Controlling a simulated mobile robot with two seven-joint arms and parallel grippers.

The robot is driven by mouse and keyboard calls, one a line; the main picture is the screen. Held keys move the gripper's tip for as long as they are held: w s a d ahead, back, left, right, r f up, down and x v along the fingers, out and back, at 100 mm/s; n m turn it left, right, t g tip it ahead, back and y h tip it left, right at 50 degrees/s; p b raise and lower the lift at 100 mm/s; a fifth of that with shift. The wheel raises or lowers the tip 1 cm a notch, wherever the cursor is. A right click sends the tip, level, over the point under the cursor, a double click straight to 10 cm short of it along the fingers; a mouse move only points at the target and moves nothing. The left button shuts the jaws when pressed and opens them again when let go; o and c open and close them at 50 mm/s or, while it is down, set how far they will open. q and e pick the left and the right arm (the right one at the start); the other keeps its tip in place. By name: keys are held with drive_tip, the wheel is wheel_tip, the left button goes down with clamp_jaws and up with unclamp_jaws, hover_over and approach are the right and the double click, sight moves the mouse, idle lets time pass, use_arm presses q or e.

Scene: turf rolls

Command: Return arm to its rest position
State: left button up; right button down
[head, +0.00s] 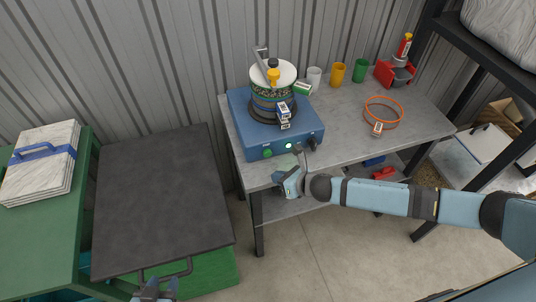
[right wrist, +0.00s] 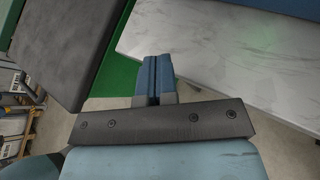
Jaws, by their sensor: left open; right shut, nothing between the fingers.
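My right arm (head: 400,200) reaches in from the right, in front of the workbench, in the head view. Its gripper (head: 284,182) is at the bench's front edge, below the blue machine. In the right wrist view the right gripper's two blue fingers (right wrist: 154,76) are together, with nothing between them. My left gripper (head: 155,290) shows only in part at the bottom edge of the head view, in front of the dark-lidded green box. It is open; the rest of the left arm is out of view.
The grey workbench (head: 345,145) carries the blue machine (head: 247,140) with a pot-like drum, several cups and an orange ring (head: 382,111). A dark lid (head: 160,200) and a green table (head: 45,230) with pale slabs stand left. Bare floor lies below the right arm.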

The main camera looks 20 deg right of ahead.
idle(0.4)
drive_tip(key=s+a+r+m+t, duration=0.1)
drive_tip(key=s+a+m, duration=0.8)
drive_tip(key=m, duration=0.6)
drive_tip(key=s+d+m+h, duration=0.2)
drive_tip(key=s+d+m, duration=0.4)
drive_tip(key=m, duration=0.5)
drive_tip(key=s+d+f+m+h, duration=0.1)
drive_tip(key=s+d+m, duration=0.4)
drive_tip(key=m, duration=0.7)
drive_tip(key=s+h, duration=0.1)
drive_tip(key=s, duration=0.1)
drive_tip(key=shift+s+d+t+h, duration=0.3)
drive_tip(key=shift+s+d+h, duration=0.05)
drive_tip(key=shift+d+h, duration=0.05)
drive_tip(key=shift+f, duration=0.1)
idle(2.9)
